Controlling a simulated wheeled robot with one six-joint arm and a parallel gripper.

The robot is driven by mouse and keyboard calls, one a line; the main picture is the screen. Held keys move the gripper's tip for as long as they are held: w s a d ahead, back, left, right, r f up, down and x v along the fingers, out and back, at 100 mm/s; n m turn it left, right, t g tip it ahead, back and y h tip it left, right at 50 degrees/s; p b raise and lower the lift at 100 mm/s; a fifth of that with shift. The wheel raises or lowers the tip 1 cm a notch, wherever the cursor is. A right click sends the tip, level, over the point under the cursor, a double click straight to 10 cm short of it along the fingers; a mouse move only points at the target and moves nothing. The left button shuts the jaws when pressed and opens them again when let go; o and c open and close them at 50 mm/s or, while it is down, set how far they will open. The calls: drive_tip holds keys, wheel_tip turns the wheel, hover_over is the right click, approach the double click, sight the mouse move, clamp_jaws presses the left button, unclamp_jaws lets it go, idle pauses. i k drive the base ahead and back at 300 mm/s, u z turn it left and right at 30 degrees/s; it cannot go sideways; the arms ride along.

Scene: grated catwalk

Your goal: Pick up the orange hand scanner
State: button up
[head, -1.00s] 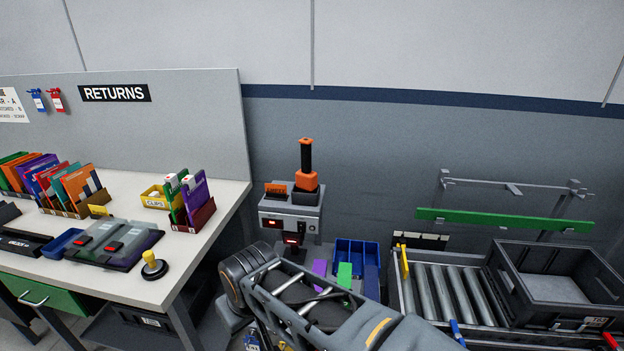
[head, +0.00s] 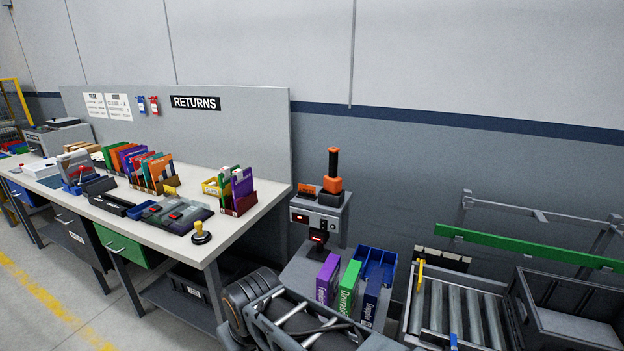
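The orange hand scanner (head: 333,171) stands upright in its holder on top of a grey box-shaped station (head: 317,213), just right of the returns bench in the head view. It has a black handle pointing up and an orange lower body. My arm shows at the bottom middle, in front of and below the station. My gripper is outside the view, so its fingers cannot be seen.
The returns bench (head: 218,236) at left carries folders, trays and a yellow-and-black stamp (head: 201,233). Purple (head: 327,279) and green (head: 349,287) binders and a blue bin (head: 377,266) sit below the station. A roller conveyor (head: 462,309) and dark tote (head: 570,318) stand at right.

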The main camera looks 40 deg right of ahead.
sight(333, 182)
drive_tip(key=u, duration=0.45)
drive_tip(key=i, duration=0.7)
drive_tip(key=z, duration=2.25)
drive_tip(key=i, duration=0.5)
drive_tip(key=z, duration=0.05)
drive_tip(key=k, duration=1)
drive_tip(key=z, duration=0.95)
drive_tip(key=i, duration=0.7)
drive_tip(key=u, duration=1.5)
